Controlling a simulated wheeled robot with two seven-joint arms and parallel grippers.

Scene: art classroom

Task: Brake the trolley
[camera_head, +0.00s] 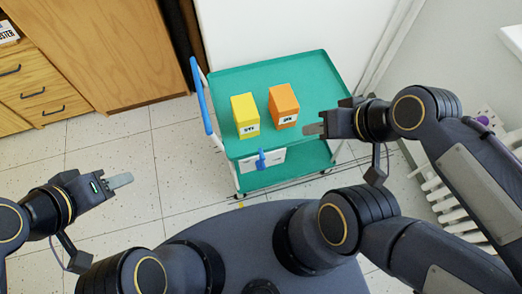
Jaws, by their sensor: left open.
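The trolley (297,67) has a green top and a green lower shelf, and stands on the floor in front of me. A blue push handle (201,96) rises at its left end. A small blue lever (261,160) sticks up at its near side, by a white plate (270,160). My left gripper (122,181) is open and empty over the floor, left of the trolley and apart from it. My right gripper (314,130) is over the trolley's right near part, right of the lever. Its jaw gap is not visible. The wheels are mostly hidden.
A yellow box (245,113) and an orange box (284,103) stand on the trolley's top. Wooden drawers (42,92) are at the left and a white wall panel (285,28) is behind. A white radiator (442,199) is at the right. The tiled floor left of the trolley is clear.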

